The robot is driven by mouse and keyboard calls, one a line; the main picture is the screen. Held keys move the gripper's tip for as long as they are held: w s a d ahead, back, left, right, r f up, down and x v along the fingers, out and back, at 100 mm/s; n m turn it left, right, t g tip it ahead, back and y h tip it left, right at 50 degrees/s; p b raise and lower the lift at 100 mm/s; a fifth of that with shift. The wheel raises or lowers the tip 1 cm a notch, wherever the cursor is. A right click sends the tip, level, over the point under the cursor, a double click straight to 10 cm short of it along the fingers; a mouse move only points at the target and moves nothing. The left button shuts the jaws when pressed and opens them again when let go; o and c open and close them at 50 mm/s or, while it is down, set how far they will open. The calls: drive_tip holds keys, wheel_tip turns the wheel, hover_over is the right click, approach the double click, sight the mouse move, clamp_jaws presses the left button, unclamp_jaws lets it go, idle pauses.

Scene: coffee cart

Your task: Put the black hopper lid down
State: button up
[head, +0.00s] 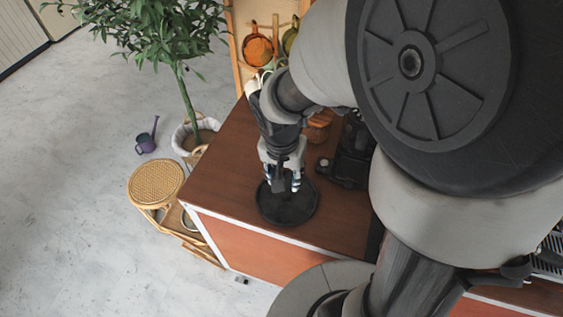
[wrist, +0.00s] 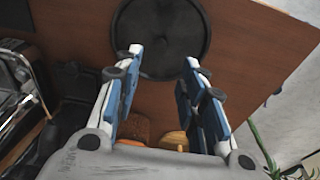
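The black hopper lid (head: 288,211) is a round dark disc that lies flat on the brown counter top near its front left corner. In the wrist view the lid (wrist: 160,22) fills the top middle, past the fingertips. My gripper (head: 285,186) points down over the lid. In the wrist view my gripper (wrist: 162,56) has its two blue-padded fingers spread apart, with nothing between the pads. The lid's near edge lies partly behind the fingers. Whether a fingertip touches the lid cannot be told.
The brown counter (head: 220,170) has bare room left of the lid. A black machine (head: 352,155) stands to the right and behind. An orange-brown jar (head: 318,126) is at the back. A wicker stool (head: 156,183) and a potted plant (head: 183,95) stand on the floor at left.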

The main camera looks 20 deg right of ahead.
drive_tip(key=s+d+r+n+t+y, duration=0.1)
drive_tip(key=s+r+n+t, duration=0.2)
drive_tip(key=s+r+n, duration=0.4)
drive_tip(key=s+r, duration=0.6)
drive_tip(key=r, duration=0.2)
drive_tip(key=shift+s+r, duration=0.25)
drive_tip(key=shift+s, duration=0.05)
drive_tip(key=shift+c, duration=0.4)
